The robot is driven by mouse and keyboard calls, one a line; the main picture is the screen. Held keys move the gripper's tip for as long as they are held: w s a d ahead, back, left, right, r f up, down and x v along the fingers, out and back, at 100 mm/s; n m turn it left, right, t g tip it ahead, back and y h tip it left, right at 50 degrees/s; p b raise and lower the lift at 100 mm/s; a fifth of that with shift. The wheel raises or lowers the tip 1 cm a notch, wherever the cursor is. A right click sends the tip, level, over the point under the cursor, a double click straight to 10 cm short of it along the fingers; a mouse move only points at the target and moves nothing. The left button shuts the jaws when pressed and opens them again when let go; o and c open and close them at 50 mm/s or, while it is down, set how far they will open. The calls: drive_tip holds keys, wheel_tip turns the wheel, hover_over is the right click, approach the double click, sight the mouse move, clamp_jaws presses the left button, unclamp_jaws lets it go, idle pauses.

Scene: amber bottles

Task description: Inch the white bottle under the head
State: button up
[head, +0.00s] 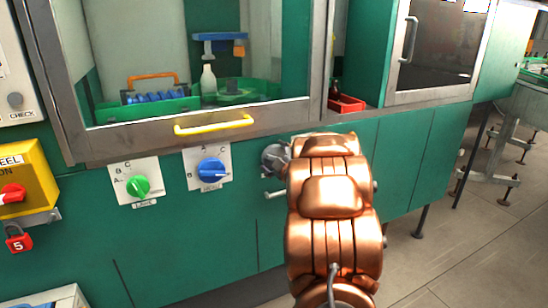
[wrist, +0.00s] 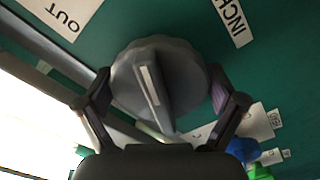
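The white bottle (head: 208,82) stands upright behind the glass of the cabinet, on a green surface. Above it is a blue arm-like head (head: 218,37) with an orange piece (head: 240,48) at its right end; the bottle is left of that piece. My gripper (wrist: 161,88) has one finger on each side of a round dark grey knob (wrist: 185,75) with a raised bar and a white mark. The mark lies between the OUT label (wrist: 65,24) and the INCH label (wrist: 232,18). Whether the pads touch the knob is unclear. In the head view, my copper arm hides the gripper's fingers.
The green-knob switch (head: 139,187) and blue-knob switch (head: 211,171) sit on the front panel, left of my arm. A yellow handle (head: 214,125) crosses the cabinet's lower frame. A yellow switch box (head: 24,180) with a red padlock (head: 18,238) is at far left. Open floor lies right.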

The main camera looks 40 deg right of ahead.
drive_tip(key=c, duration=0.6)
drive_tip(key=shift+c, duration=0.2)
drive_tip(key=o, duration=0.9)
drive_tip(key=v, duration=1.2)
